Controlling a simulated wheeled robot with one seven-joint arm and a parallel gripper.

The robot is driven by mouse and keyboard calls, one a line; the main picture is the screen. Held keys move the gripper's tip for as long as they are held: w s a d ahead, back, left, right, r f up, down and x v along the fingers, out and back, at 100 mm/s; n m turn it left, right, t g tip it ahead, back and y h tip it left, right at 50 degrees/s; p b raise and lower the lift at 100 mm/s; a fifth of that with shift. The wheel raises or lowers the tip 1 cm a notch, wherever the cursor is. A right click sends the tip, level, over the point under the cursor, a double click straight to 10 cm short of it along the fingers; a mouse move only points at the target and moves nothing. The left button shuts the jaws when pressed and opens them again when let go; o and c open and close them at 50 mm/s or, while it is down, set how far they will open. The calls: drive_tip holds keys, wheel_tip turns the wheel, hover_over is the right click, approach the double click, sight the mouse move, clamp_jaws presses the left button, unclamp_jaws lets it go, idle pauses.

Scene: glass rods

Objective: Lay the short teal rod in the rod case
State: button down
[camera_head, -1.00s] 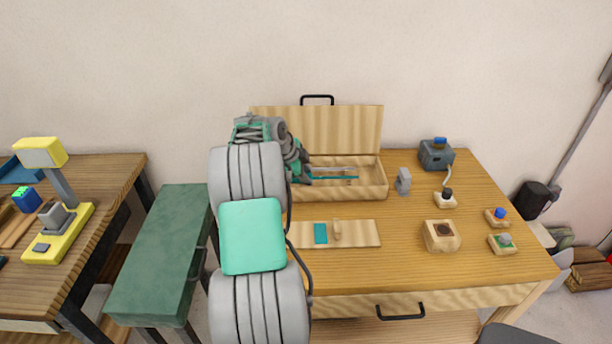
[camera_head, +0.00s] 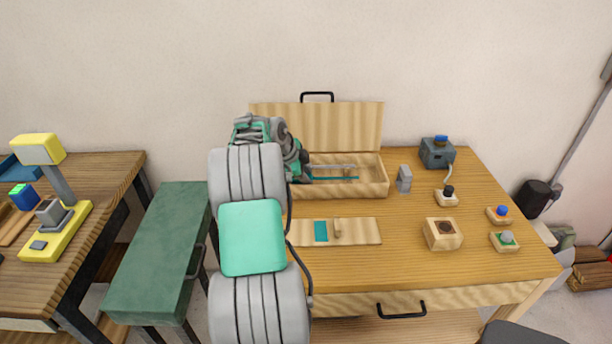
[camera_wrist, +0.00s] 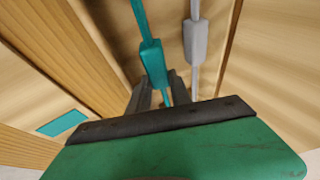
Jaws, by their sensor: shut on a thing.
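The teal rod (camera_wrist: 152,60), with a thicker teal block along it, runs between the fingers of my gripper (camera_wrist: 157,92) in the wrist view. My gripper is shut on it. In the head view, the teal rod (camera_head: 338,178) lies level inside or just over the open rod case (camera_head: 372,190); I cannot tell whether it touches the floor. My gripper (camera_head: 305,168) is at the case's left end, partly hidden by my arm. A grey rod (camera_head: 335,166) lies behind the teal one, roughly parallel; it also shows in the wrist view (camera_wrist: 194,45).
The case lid (camera_head: 345,128) stands open behind. A wooden board (camera_head: 362,231) with a teal patch (camera_head: 320,231) lies in front. A grey block (camera_head: 404,179) stands right of the case. A green bench (camera_head: 158,255) is at left.

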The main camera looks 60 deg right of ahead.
drive_tip(key=shift+f+b, duration=0.4)
drive_tip(key=shift+b, duration=0.15)
drive_tip(key=c, duration=1.3)
unclamp_jaws()
drive_tip(key=shift+o, duration=1)
drive_tip(key=shift+f, duration=0.1)
drive_tip(key=shift+a+f, duration=0.1)
